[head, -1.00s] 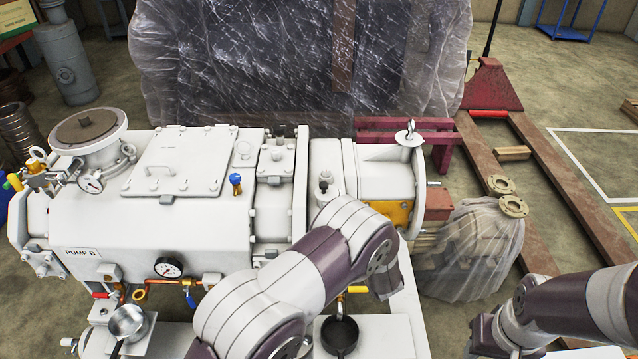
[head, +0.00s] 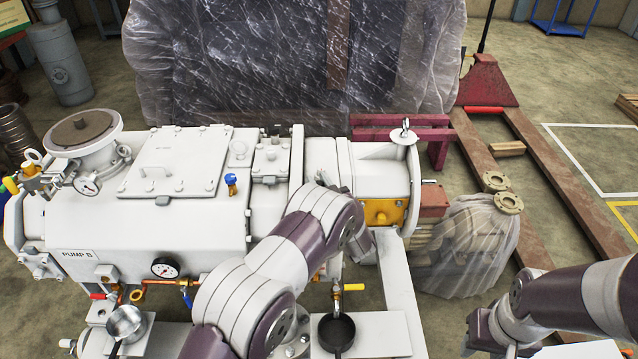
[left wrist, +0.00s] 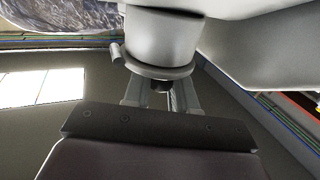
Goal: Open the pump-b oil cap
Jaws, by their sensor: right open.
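Pump B (head: 150,225) is a big white machine with a "PUMP B" label, at left and centre in the head view. My left arm crosses in front of its right half and hides my left gripper there. A small fitting with a dark tip (head: 322,177) shows just above that arm; I cannot tell whether it is the oil cap. In the left wrist view, my left gripper (left wrist: 160,95) points at a pale flanged cylinder (left wrist: 162,45). A small dark piece (left wrist: 160,86) shows between the fingers; whether they grip it is unclear. My right gripper (head: 483,332) is open, at lower right.
Plastic-wrapped goods (head: 290,60) stand behind. A wrapped bundle (head: 465,250) lies right of the pump.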

